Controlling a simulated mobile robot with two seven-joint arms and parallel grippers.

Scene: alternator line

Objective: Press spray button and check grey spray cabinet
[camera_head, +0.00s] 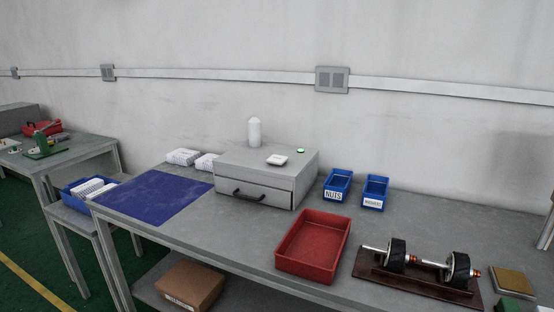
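The grey spray cabinet (266,175) stands at the back of the workbench, a box with a front drawer and a dark handle (249,196). The drawer looks shut. On its top are a small round green button (300,150), a white dish (277,160) and a white bottle-like object (254,132) standing upright at the back. The inside of the cabinet is hidden. Neither of my grippers shows in the head view.
A blue mat (155,197) lies left of the cabinet. A red tray (313,244) is in front, with blue bins (338,185) labelled nuts and washers behind it. A rotor stand (415,287) is at right. A cardboard box (190,287) sits on the lower shelf.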

